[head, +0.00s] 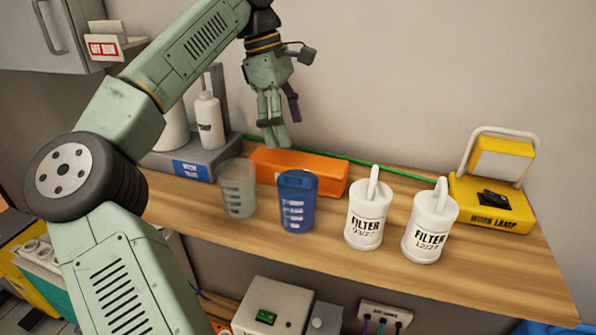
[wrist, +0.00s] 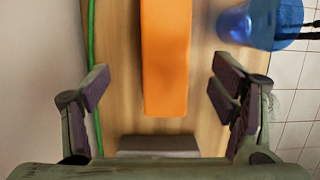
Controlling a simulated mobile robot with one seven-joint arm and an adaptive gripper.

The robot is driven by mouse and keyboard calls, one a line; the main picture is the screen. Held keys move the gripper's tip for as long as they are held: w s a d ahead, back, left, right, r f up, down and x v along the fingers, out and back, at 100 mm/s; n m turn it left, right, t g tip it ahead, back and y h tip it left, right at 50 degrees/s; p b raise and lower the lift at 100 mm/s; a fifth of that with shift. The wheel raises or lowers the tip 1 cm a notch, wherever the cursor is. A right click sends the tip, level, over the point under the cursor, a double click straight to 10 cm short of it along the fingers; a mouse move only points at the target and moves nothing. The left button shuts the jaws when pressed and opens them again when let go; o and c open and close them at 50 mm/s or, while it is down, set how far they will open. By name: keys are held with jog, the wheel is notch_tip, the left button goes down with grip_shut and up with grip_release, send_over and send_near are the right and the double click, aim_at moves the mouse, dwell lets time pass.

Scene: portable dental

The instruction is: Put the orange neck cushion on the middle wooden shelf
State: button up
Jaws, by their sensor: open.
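The orange block-shaped thing (head: 318,175), which I take to be the orange neck cushion, lies on the wooden shelf (head: 480,270) against the back, behind the cups. In the wrist view the same orange cushion (wrist: 165,60) lies lengthwise between my fingers. My gripper (head: 274,138) hangs above the shelf, fingers pointing down, in front of or over the cushion's left part. In the wrist view my gripper (wrist: 162,80) is open with nothing between its pads at their height. I cannot tell whether this board is the middle shelf.
A grey measuring cup (head: 238,190) and a blue cup (head: 297,210) stand in front of the cushion. Two white filter canisters (head: 366,218) and a yellow work lamp (head: 495,210) stand to the right. A grey box (head: 195,155) is at left. A green cable (wrist: 92,60) runs along the wall.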

aim_at(296, 159)
jog(key=x, duration=0.7)
jog(key=shift+s+f+p, duration=0.15)
jog(key=shift+s+p, duration=0.25)
jog(key=shift+c, duration=0.3)
jog(key=c, duration=1.4)
